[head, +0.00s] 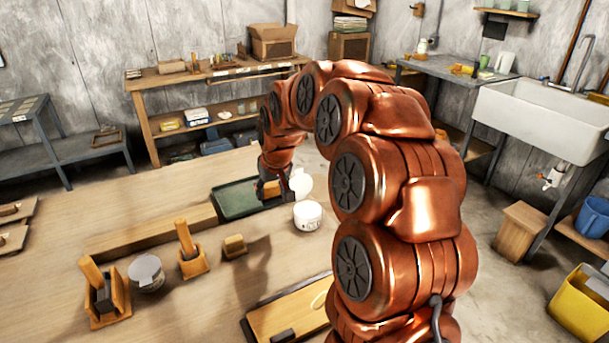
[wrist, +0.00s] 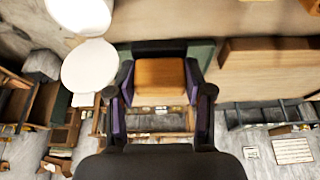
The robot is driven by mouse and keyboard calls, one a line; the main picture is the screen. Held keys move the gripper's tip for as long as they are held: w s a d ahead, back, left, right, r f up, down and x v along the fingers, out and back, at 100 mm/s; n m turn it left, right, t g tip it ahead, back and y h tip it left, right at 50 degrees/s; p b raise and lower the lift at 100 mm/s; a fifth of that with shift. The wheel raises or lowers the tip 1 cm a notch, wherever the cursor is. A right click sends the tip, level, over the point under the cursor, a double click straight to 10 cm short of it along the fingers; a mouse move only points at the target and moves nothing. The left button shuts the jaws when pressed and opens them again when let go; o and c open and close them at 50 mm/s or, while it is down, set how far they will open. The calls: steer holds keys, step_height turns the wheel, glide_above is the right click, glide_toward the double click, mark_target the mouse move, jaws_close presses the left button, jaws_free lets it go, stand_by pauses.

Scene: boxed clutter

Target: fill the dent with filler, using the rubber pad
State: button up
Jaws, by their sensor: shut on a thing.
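My gripper (head: 272,190) is over the green tray (head: 232,203) on the workbench, beyond the white tub. It is shut on an orange-brown block (wrist: 160,78), gripped between its two fingers in the wrist view. I cannot tell if this block is the rubber pad. The open white tub (head: 308,215), with pale contents, stands right of the tray; a round white disc (head: 301,183) shows behind it and also in the wrist view (wrist: 90,66). A wooden board (head: 285,315) near the front bears a pale oval (head: 320,301), possibly the dent.
Left on the bench are a holder with a wooden-handled tool (head: 192,262), a round can (head: 147,275), another tool holder (head: 108,300) and a small tan block (head: 235,246). A long wooden bar (head: 150,232) lies left of the tray.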

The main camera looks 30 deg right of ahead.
steer(key=s+d+m, duration=0.1)
steer(key=s+d, duration=0.2)
steer(key=d, duration=0.7)
steer(key=shift+w+f, duration=0.2)
steer(key=shift+f, duration=2.3)
steer(key=shift+f+b, duration=0.6)
steer(key=shift+b, duration=0.1)
stand_by(0.5)
steer(key=shift+r, duration=0.1)
step_height(320, 180, up, 7)
steer(key=p, duration=0.1)
stand_by(0.9)
stand_by(0.4)
